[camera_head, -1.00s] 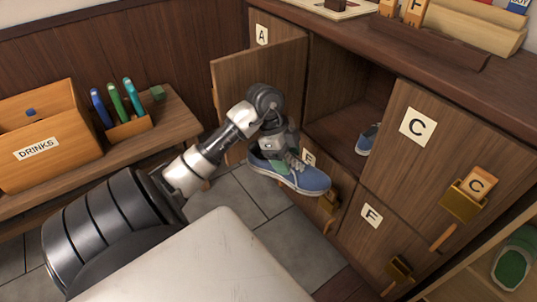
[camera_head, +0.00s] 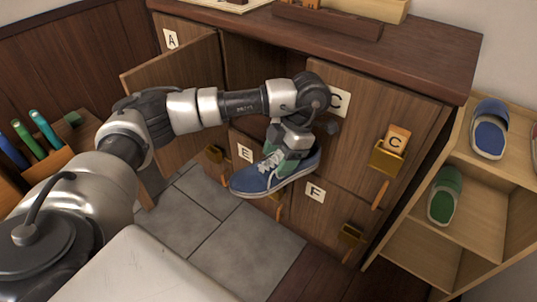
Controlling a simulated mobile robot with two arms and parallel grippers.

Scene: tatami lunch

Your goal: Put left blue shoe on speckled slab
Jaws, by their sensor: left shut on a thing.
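My left gripper (camera_head: 292,150) is shut on a blue shoe (camera_head: 262,179) with a white sole and pale laces. It holds the shoe in the air in front of the lower locker doors marked E and F. The gripper covers the shoe's upper rear part. The other blue shoe does not show now, as my left arm covers much of the open locker (camera_head: 250,62). No speckled slab can be made out for sure; grey floor tiles (camera_head: 235,245) lie below the shoe. My right gripper is not in view.
The open locker door (camera_head: 172,95) swings out on the left. The locker door C (camera_head: 345,115) is shut, with a wooden tag in its holder. A shelf (camera_head: 480,190) at the right holds a blue slipper (camera_head: 488,138) and a green slipper (camera_head: 442,195). Several markers stand at the left.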

